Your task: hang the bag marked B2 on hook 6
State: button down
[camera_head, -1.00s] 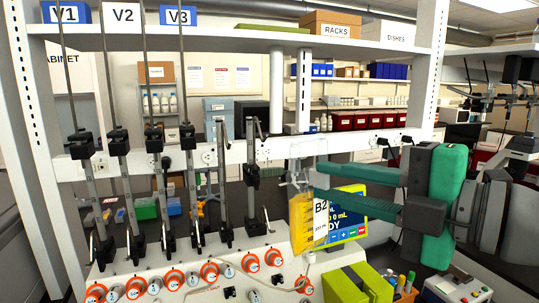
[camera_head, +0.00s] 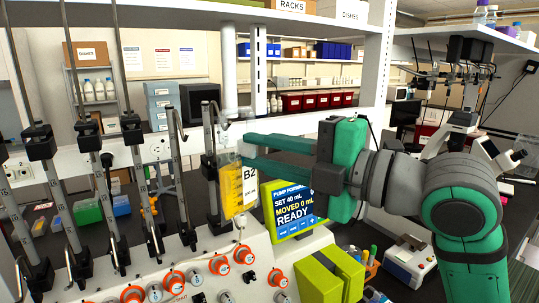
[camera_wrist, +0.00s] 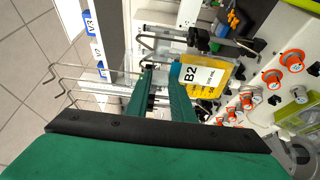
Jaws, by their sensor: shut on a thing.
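The bag marked B2 (camera_head: 236,198) is clear plastic with yellow liquid and a white label; it hangs upright. My gripper (camera_head: 243,148) is shut on its clear top part, coming from the right. The bag is just right of the rightmost hook post (camera_head: 212,180) in the row, close to it or overlapping it in the picture. In the wrist view the bag (camera_wrist: 205,76) lies beyond my fingertips (camera_wrist: 160,72), near bent wire hooks (camera_wrist: 145,42). I cannot read hook numbers, and cannot tell whether the bag touches a hook.
Below is a white panel with orange-ringed knobs (camera_head: 219,264). A pump screen reading READY (camera_head: 294,210) stands just right of the bag, with a green-yellow block (camera_head: 328,275) in front. A white shelf upright (camera_head: 378,70) rises behind my arm.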

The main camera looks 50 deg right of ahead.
aim_at(246, 157)
jog(key=shift+w+d+f, duration=0.1)
jog(key=shift+w+d, duration=0.15)
jog(key=shift+w, duration=0.7)
jog(key=shift+w+d+f, duration=0.1)
jog(key=shift+w+d, duration=0.1)
jog(key=shift+w, duration=0.7)
jog(key=shift+w+d+f, duration=0.25)
jog(key=shift+w+f, duration=0.8)
jog(key=shift+f, duration=0.05)
jog(key=shift+f, duration=0.3)
jog(key=c, duration=1)
grip_release()
jog(key=shift+s, duration=0.1)
jog(key=s, duration=0.3)
jog(key=s+d, duration=0.1)
jog(key=s, duration=0.3)
jog(key=shift+d, duration=0.15)
